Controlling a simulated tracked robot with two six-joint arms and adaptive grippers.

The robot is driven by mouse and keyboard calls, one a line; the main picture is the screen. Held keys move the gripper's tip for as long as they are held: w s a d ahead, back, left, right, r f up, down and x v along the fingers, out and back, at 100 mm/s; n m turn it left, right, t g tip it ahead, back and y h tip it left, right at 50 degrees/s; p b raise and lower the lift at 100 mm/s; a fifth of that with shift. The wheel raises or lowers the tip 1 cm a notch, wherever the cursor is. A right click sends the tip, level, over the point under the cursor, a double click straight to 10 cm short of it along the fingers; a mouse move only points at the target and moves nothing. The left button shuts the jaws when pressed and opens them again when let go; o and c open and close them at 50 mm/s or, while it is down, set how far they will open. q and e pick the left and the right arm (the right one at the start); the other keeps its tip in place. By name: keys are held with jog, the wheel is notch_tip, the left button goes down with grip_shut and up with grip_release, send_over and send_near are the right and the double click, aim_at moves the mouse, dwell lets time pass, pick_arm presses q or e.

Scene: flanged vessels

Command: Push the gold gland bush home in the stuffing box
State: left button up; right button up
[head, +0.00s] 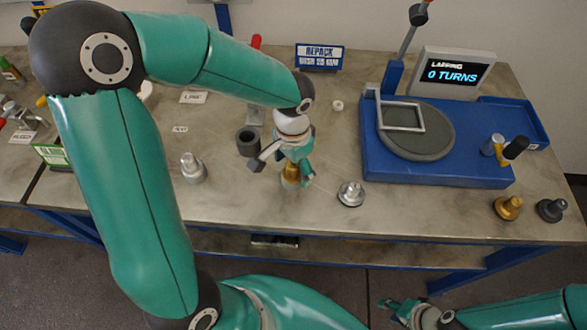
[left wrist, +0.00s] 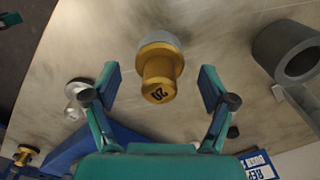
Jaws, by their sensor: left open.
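The gold gland bush (left wrist: 160,75) is a flanged cylinder with a dark number on its end. It sits on a pale grey round piece (left wrist: 158,38), perhaps the stuffing box, which is mostly hidden beneath it. My left gripper (left wrist: 160,90) is open, its fingers on either side of the bush with gaps. In the head view the left gripper (head: 284,166) points down over the bush (head: 290,174) and partly hides it. My right gripper (head: 404,309) is low in the head view, off the bench front; its opening is unclear.
A dark grey hollow cylinder (head: 248,142) stands close left of the left gripper. Silver stepped parts stand left (head: 192,168) and right (head: 350,193). A blue lapping machine (head: 375,165) fills the right. Another gold part (head: 508,207) and a dark one (head: 551,209) stand near the right edge.

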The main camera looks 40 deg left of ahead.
pick_arm(q)
jog(key=shift+f, duration=0.4)
jog(key=shift+c, duration=0.4)
jog(key=c, duration=1.3)
jog(key=shift+r, duration=0.15)
